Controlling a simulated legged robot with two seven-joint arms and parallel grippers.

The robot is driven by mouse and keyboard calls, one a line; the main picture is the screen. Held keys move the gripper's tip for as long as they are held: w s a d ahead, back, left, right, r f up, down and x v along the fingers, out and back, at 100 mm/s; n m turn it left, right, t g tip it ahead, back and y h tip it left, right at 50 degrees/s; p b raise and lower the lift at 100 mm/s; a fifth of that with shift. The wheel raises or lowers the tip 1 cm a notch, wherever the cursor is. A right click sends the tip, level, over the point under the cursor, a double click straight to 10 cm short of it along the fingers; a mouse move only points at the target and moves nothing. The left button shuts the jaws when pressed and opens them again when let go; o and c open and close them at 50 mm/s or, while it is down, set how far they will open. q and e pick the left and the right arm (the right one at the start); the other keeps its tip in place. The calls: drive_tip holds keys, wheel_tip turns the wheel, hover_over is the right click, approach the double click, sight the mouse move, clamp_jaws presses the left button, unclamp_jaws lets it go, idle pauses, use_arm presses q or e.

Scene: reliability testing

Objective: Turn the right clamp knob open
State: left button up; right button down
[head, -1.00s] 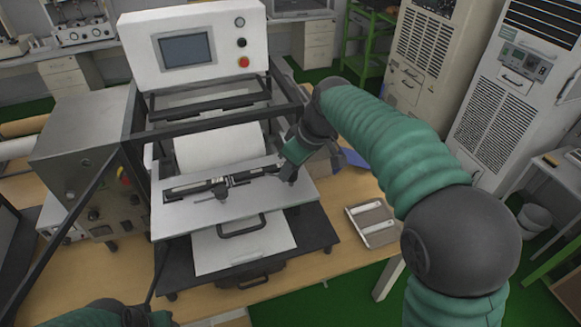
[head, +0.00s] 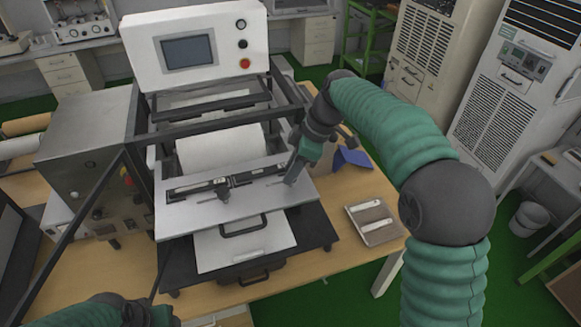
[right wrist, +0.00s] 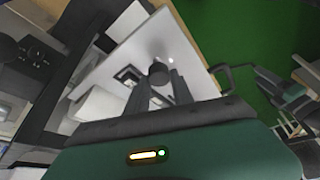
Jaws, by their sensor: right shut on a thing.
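The test machine's light plate (head: 258,203) carries a dark clamp bar (head: 197,186) with a left clamp knob (head: 222,192). My right gripper (head: 291,179) points down at the right end of the plate and hides most of the right clamp knob in the head view. In the right wrist view, the dark round right clamp knob (right wrist: 158,73) sits between the two grey fingers of this gripper (right wrist: 160,84), which is shut on it. My left arm shows only in part at the bottom left of the head view; its fingers are out of sight.
A black handle (head: 243,228) sticks out at the plate's front. Dark frame bars (head: 220,115) stand over the machine behind the gripper. A tray with pale pieces (head: 387,234) and a blue object (head: 352,158) lie right of the machine on the wooden table (head: 338,192).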

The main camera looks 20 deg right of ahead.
drive_tip(key=shift+d+r, duration=0.1)
drive_tip(key=c, duration=1.2)
unclamp_jaws()
drive_tip(key=shift+c, duration=0.2)
drive_tip(key=shift+o, duration=0.7)
drive_tip(key=shift+s+d, duration=0.1)
drive_tip(key=shift+d, duration=0.05)
drive_tip(key=shift+d+r, duration=0.1)
drive_tip(key=v, duration=1.6)
drive_tip(key=shift+d, duration=0.3)
drive_tip(key=shift+a+r, duration=0.1)
drive_tip(key=shift+r, duration=0.1)
